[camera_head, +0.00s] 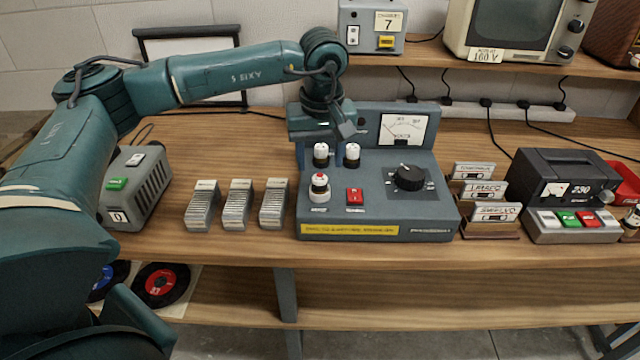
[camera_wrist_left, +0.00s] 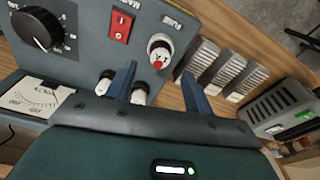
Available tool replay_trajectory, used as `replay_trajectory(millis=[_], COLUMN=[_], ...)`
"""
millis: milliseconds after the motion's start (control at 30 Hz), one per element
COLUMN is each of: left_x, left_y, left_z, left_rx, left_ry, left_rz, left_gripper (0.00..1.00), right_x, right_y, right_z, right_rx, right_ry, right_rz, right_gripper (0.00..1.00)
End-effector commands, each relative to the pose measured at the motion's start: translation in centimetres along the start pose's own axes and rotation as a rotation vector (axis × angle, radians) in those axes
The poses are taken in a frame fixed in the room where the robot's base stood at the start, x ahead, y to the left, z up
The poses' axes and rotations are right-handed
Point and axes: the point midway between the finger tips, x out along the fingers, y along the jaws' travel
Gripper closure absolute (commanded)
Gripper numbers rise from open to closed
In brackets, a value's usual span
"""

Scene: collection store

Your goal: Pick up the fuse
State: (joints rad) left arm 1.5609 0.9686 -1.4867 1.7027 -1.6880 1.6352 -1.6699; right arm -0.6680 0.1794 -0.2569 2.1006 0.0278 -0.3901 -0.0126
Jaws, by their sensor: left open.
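The fuse (camera_head: 319,183), a small white cap with a red mark in a dark collar, stands at the front left of the grey test console (camera_head: 380,218). In the left wrist view the fuse (camera_wrist_left: 159,50) shows beside a label, just past and between my fingertips. My left gripper (camera_head: 320,141) is over the back left of the console, behind the fuse. Its two blue fingers (camera_wrist_left: 157,72) are apart, with nothing held. Two white-topped posts (camera_head: 320,152) (camera_head: 352,153) stand close by the fingers. My right gripper is not in view.
A red switch (camera_head: 354,196) is just right of the fuse, with a black dial (camera_head: 409,177) farther right. Several ribbed blocks (camera_head: 237,205) and a grey box (camera_head: 135,188) stand to the left. A dark meter unit (camera_head: 562,180) is at right. The upper shelf (camera_head: 430,55) runs behind.

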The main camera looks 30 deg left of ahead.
Motion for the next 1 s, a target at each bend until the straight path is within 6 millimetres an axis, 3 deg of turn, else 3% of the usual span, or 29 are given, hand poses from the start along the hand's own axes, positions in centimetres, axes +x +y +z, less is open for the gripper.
replay_trajectory(millis=[333,633,1000], left_x=[4.5,5.0,5.0], left_y=[0.0,0.0,0.0], left_z=[0.4,0.4,0.4], left_rx=[-0.001,-0.001,-0.001], left_ry=[-0.002,-0.001,-0.001], left_rz=[-0.002,0.000,0.000], left_gripper=[0.48,0.48,0.78], right_x=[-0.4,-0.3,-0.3], right_y=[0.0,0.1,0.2], right_z=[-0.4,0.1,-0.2], right_rx=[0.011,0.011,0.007], right_ry=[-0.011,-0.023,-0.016], right_rz=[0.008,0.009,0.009], right_gripper=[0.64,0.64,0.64])
